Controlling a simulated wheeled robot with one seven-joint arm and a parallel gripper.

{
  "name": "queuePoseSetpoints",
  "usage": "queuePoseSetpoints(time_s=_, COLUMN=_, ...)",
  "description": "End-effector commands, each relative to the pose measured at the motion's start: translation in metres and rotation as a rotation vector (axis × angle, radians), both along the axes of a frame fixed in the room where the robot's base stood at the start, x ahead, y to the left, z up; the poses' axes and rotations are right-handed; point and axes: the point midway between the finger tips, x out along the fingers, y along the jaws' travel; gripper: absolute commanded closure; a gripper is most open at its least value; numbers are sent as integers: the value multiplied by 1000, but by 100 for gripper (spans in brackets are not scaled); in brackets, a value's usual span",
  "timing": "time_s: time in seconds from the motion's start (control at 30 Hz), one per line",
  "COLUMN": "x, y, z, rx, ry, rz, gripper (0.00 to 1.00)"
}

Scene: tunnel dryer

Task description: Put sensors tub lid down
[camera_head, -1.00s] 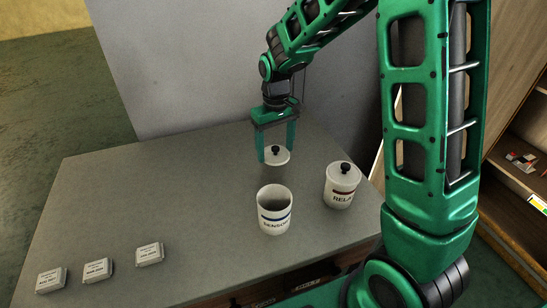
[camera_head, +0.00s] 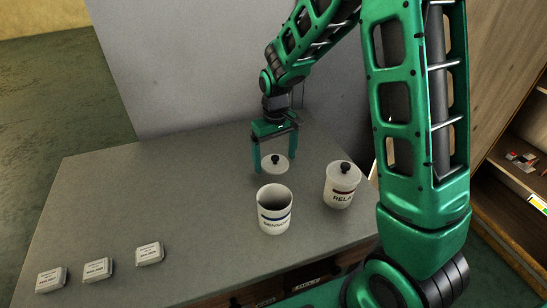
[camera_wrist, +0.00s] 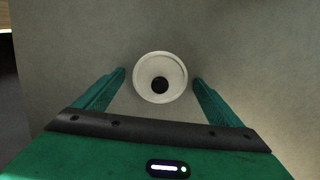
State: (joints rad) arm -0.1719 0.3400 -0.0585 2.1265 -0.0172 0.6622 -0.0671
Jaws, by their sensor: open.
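The white sensors tub lid (camera_head: 273,167), round with a black knob, lies knob up on the table behind the sensors tub. In the wrist view the lid (camera_wrist: 160,60) sits between my fingers, with a gap on each side. My gripper (camera_head: 275,163) is open, its fingers astride the lid without visibly touching it. The white sensors tub (camera_head: 273,221), with a blue band and label, stands upright and open-topped in front of the lid.
A second white tub, labelled like "RELAY" (camera_head: 340,190), stands to the right with its lid on. Several small labelled white boxes (camera_head: 149,253) lie at the front left of the grey table (camera_head: 120,200). A grey wall panel (camera_head: 190,70) rises behind. The table's left middle is clear.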

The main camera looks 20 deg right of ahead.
Motion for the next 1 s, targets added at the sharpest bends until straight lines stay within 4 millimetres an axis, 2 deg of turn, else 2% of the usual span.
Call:
queuePoseSetpoints(time_s=0.13, x=0, y=0, z=4, rx=0, ry=-1, rz=0, gripper=11)
queuePoseSetpoints(time_s=0.27, x=1, y=1, z=20, rx=1, ry=-4, rz=1, gripper=11)
queuePoseSetpoints(time_s=0.7, x=0, y=2, z=102, rx=1, ry=-3, rz=2, gripper=11)
queuePoseSetpoints(time_s=0.83, x=1, y=2, z=115, rx=1, ry=-3, rz=3, gripper=11)
queuePoseSetpoints(time_s=1.0, x=0, y=2, z=122, rx=0, ry=0, rz=2, gripper=11)
